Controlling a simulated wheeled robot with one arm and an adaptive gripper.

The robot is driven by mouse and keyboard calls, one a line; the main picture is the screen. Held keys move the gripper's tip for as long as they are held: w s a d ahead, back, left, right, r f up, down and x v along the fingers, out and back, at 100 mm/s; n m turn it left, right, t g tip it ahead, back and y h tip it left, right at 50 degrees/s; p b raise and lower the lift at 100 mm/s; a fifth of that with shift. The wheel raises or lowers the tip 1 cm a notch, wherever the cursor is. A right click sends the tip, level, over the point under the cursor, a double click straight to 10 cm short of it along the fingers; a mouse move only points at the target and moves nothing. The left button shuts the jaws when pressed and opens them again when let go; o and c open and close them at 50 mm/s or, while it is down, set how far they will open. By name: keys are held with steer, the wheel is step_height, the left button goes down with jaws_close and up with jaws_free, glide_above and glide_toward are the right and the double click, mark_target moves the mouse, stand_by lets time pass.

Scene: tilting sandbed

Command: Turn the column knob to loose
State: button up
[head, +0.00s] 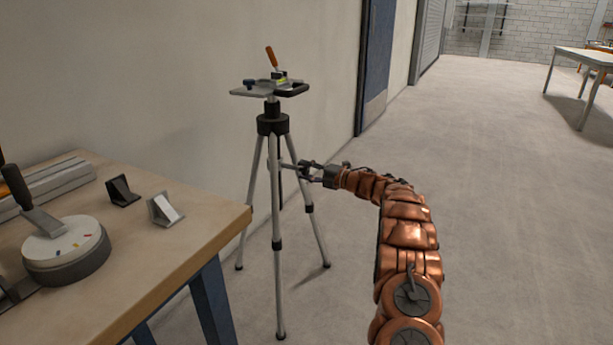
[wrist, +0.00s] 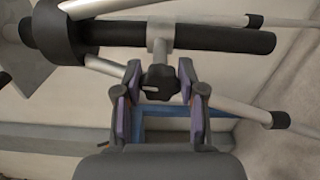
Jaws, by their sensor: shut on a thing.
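A tripod (head: 270,125) with grey legs and a black collar stands by the wall, carrying a tilted plate on top. My gripper (head: 305,169) reaches in from the right, below the collar, among the legs. In the wrist view the tripod lies sideways: its dark centre column (wrist: 220,39) runs across the top, with a grey clamp (wrist: 160,37) around it. The dark column knob (wrist: 159,83) sticks out of this clamp. My gripper's two fingers (wrist: 160,90) are on either side of the knob, shut on it. In the head view I cannot make out the knob behind the fingers.
A wooden workbench (head: 205,213) at left holds a round dial with a lever (head: 66,245) and two small wedge blocks (head: 164,208). The wall is close behind the tripod. Open floor (head: 480,210) lies to the right; another table (head: 587,58) stands far off.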

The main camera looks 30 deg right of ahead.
steer(key=shift+n+b, duration=0.35)
steer(key=shift+n, duration=0.25)
steer(key=o, duration=1.1)
steer(key=shift+o, duration=0.2)
steer(key=shift+d, duration=0.1)
steer(key=v, duration=1.2)
